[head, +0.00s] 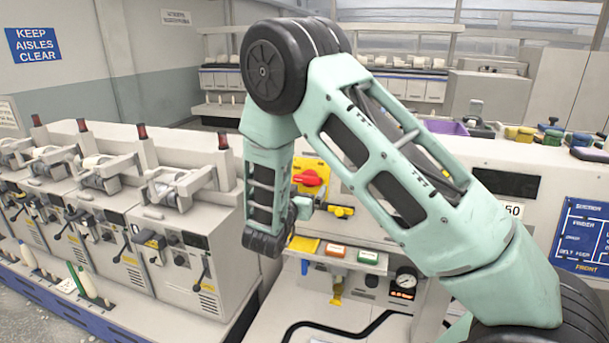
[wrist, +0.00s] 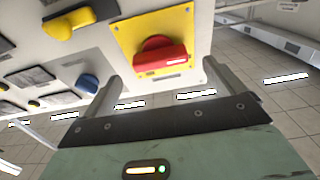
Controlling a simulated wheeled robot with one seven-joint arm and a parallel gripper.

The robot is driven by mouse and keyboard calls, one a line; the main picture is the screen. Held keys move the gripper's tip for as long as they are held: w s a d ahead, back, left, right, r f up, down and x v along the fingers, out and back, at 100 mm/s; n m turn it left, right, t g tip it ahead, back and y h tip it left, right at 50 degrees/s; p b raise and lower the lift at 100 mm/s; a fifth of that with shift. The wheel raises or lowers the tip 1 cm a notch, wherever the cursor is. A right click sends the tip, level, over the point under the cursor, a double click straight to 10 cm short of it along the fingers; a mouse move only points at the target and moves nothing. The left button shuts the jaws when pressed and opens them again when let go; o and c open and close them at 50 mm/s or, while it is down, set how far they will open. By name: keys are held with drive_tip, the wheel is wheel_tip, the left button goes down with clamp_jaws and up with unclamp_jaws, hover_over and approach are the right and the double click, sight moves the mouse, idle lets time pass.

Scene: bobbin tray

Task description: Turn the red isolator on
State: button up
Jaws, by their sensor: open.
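The red isolator (head: 309,178) is a red rotary knob on a yellow plate (head: 324,167) on the pale panel, partly beside my arm in the head view. In the wrist view the red isolator (wrist: 160,56) shows close up, its bar lying roughly level across the yellow plate (wrist: 126,37). My gripper (wrist: 162,84) is open. Its two fingers stand apart, one towards each lower side of the knob in the picture, with nothing between them. I cannot tell whether either finger touches the plate. In the head view my arm hides much of the gripper.
A yellow handle (head: 341,211) sits just below the isolator. Below it are push buttons (head: 368,257) and a gauge (head: 406,277). In the wrist view a yellow knob (wrist: 68,24) and a blue knob (wrist: 88,83) lie to the left. Spinning units (head: 175,240) line the left side.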

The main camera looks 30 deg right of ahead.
sight(306, 181)
drive_tip(key=shift+p+x, duration=0.55)
drive_tip(key=shift+x, duration=1.15)
drive_tip(key=c, duration=1)
